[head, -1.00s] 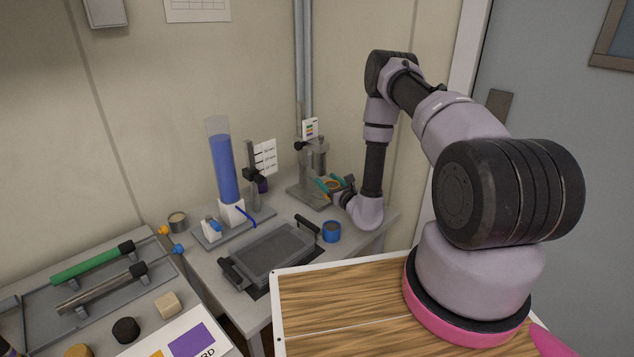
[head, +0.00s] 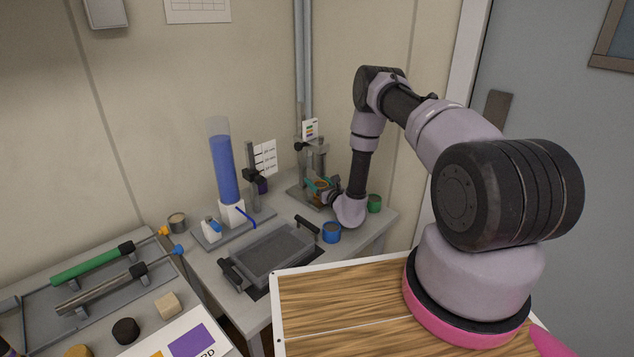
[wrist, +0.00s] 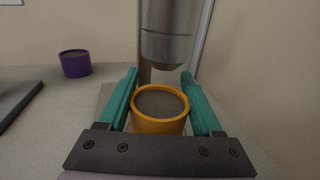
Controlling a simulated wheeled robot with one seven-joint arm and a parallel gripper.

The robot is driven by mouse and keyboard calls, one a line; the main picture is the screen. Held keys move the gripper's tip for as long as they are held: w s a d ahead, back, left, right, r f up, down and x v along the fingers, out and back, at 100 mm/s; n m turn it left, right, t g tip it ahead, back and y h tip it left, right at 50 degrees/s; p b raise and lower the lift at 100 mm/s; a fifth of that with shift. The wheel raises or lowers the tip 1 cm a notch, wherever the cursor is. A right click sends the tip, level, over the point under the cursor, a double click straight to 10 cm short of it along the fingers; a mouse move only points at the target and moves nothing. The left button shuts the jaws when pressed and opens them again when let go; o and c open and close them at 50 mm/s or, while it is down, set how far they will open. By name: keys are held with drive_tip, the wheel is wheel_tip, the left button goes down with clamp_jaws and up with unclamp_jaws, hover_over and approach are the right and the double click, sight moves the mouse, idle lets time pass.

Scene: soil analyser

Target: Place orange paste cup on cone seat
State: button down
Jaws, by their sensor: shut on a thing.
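The orange paste cup (wrist: 160,121), filled with grey-brown paste, is between the teal fingers of my gripper (wrist: 160,76) in the wrist view and looks upright. My gripper (head: 317,185) is shut on it. In the head view only a little of the cup (head: 321,184) shows between the fingers. The cone stand (head: 318,154) is a grey metal device at the back of the bench. Its metal cylinder (wrist: 168,35) hangs just beyond and above the cup in the wrist view. The seat is mostly hidden by the cup and gripper; I cannot tell whether the cup touches it.
A blue cup (head: 331,233) and a green cup (head: 374,204) stand on the bench near my arm. A purple cup (wrist: 75,64) stands to the left of the stand. A grey tray with handles (head: 268,256) and a blue-filled cylinder (head: 225,170) are further left.

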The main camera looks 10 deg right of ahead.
drive_tip(key=shift+f, duration=0.15)
drive_tip(key=shift+c, duration=0.2)
unclamp_jaws()
drive_tip(key=v, duration=1.2)
drive_tip(key=shift+r, duration=0.25)
